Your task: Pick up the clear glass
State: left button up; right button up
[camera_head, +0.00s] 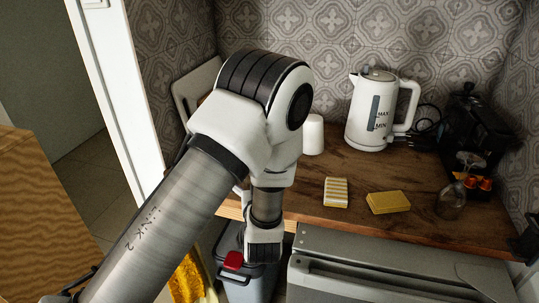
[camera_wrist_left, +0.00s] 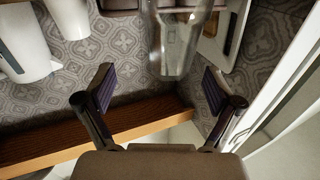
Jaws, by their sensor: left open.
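A clear glass (camera_wrist_left: 175,50) shows at the top middle of the left wrist view, see-through and cut off by the top edge. My left gripper (camera_wrist_left: 157,78) is open and empty, with its two dark fingers spread apart. The glass is beyond the fingertips, a little right of the middle of the gap. In the head view my left arm covers the area left of the white cylinder, and I cannot make out the glass or the gripper's fingers there. My right gripper is in neither view.
The wooden counter (camera_head: 335,220) holds a white kettle (camera_head: 373,112), a white cylinder (camera_head: 313,135), a striped sponge (camera_head: 336,192), a yellow sponge (camera_head: 388,202), another transparent vessel (camera_head: 450,203) and a dark machine (camera_head: 478,125). A white-edged board (camera_head: 188,92) leans at the left wall.

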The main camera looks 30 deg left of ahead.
pick_arm(q)
jog(key=a+r, duration=0.1)
jog(key=a+p, duration=0.1)
jog(key=shift+s+a+r, duration=0.1)
jog(key=shift+a+r, duration=0.2)
jog(key=shift+r, duration=0.05)
jog(key=w, duration=0.1)
jog(key=w+a, duration=0.1)
jog(key=w, duration=0.1)
jog(key=w+a+f+p, duration=0.1)
jog(key=shift+w+a+f, duration=0.1)
jog(key=shift+w+a, duration=0.05)
jog(key=shift+w, duration=0.15)
jog(key=shift+s, duration=0.15)
jog(key=shift+s+r, duration=0.15)
jog(key=shift+r, duration=0.1)
jog(key=shift+c, duration=1)
jog(key=shift+f, duration=0.1)
jog(key=c, duration=1.3)
notch_tip(320, 180, up, 10)
jog(key=shift+f+b, duration=0.1)
jog(key=shift+b, duration=0.3)
jog(key=shift+c, duration=0.3)
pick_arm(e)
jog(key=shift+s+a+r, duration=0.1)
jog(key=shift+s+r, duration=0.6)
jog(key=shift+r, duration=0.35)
